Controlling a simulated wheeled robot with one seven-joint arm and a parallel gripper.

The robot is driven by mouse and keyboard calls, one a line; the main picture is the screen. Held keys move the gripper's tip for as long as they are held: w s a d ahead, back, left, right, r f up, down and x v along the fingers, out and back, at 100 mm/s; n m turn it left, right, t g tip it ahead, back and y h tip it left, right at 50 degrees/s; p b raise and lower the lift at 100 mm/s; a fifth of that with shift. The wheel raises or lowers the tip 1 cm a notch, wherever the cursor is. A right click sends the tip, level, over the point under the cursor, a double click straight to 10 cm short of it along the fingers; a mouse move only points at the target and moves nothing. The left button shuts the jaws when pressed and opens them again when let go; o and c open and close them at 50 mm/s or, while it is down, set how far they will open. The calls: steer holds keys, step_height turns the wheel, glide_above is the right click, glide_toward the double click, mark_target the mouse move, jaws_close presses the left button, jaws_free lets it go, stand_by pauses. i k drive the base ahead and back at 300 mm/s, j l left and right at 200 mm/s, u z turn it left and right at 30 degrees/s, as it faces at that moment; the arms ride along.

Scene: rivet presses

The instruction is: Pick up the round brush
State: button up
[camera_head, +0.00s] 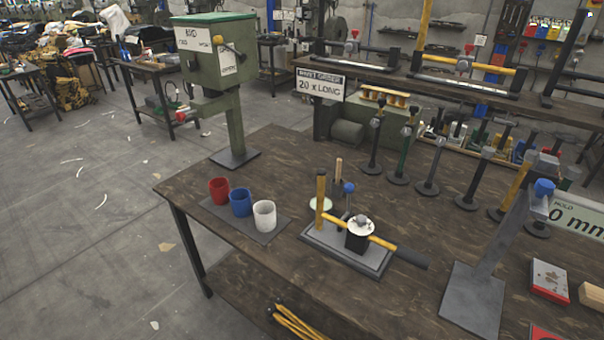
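I cannot tell for sure which thing is the round brush. On the dark wooden table (270,160) a grey base plate (345,258) carries a black cup (356,243) with a white, knobbed top, an upright yellow post (320,195) and a blue-balled lever (349,188). A thin upright wooden stick (338,172) stands just behind, near a pale disc (321,204). My gripper is not in view.
Red (219,190), blue (241,203) and white (264,215) cups stand on a dark mat left of the plate. A green press (222,105) stands behind them. Several slim stands line the table's back right. A grey angled press (495,250) and a red-white box (549,280) are at right.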

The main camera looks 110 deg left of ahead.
mark_target(338, 164)
steer(key=u, duration=1.9)
steer(key=j+u, duration=0.25)
steer(key=u, duration=0.15)
steer(key=i+j+u, duration=0.15)
steer(key=u, duration=0.2)
steer(key=i+j+u, duration=0.15)
steer(key=u, duration=0.25)
steer(key=j, duration=0.05)
